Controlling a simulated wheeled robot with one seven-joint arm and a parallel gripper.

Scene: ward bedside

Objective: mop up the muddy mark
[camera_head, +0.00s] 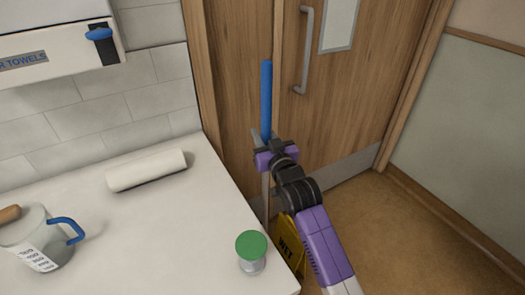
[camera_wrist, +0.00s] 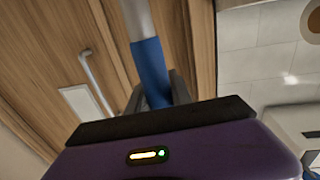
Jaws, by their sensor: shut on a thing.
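A long upright handle with a blue grip (camera_head: 266,95) stands in front of the wooden door. My gripper (camera_head: 267,138) is shut on this handle, near the lower end of the blue part. A pale shaft runs down below the gripper and passes behind the counter edge, so its lower end and any mop head are hidden. In the wrist view the blue grip (camera_wrist: 150,72) sits between my fingers (camera_wrist: 160,92), with a grey shaft beyond it. No muddy mark shows in either view.
A white counter (camera_head: 205,225) fills the left, bearing a green-lidded jar (camera_head: 251,250), a white roll (camera_head: 147,170) and a blue-handled jug (camera_head: 40,240). A yellow wet-floor sign (camera_head: 290,243) stands beside the counter. Brown floor (camera_head: 400,240) is open at right. The door (camera_head: 345,110) is shut.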

